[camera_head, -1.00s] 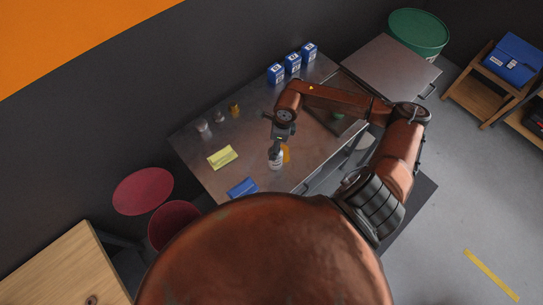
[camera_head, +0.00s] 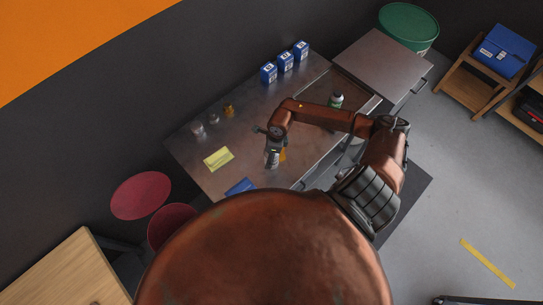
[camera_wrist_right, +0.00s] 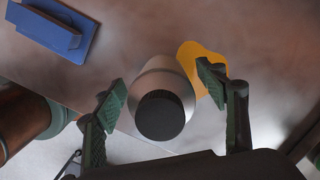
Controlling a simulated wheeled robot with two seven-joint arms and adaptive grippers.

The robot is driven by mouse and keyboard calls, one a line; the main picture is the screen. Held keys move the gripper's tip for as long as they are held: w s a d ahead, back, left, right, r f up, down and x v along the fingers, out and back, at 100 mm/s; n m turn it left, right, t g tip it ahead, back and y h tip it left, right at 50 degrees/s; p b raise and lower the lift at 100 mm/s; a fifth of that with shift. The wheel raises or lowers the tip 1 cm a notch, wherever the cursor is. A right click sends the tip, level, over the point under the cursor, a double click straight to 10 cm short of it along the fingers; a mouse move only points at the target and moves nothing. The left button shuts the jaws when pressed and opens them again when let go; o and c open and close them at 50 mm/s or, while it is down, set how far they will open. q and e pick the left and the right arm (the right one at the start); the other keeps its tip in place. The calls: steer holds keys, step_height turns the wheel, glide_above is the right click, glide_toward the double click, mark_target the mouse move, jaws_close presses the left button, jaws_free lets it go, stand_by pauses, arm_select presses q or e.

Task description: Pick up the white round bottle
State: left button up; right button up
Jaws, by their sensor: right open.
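The white round bottle (camera_wrist_right: 158,76) with a black cap stands on the metal table, seen from above in the right wrist view. My right gripper (camera_wrist_right: 163,82) is open, with one green-padded finger on each side of the bottle. A gap shows at the left finger; whether the right finger touches is unclear. In the head view the right gripper (camera_head: 272,152) points down over the bottle (camera_head: 271,163), hiding most of it. My left gripper is out of view.
A yellow-orange item (camera_wrist_right: 200,60) lies close beside the bottle. A blue item (camera_wrist_right: 58,28) and a yellow note (camera_head: 217,159) lie on the table (camera_head: 195,170). Several blue-white boxes (camera_head: 285,62) line the back. Another bottle (camera_head: 336,101) stands to the right, beyond my forearm.

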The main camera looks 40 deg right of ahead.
steer(key=shift+c, duration=0.4)
steer(key=c, duration=1.4)
steer(key=shift+c, duration=0.5)
steer(key=shift+r, duration=0.15)
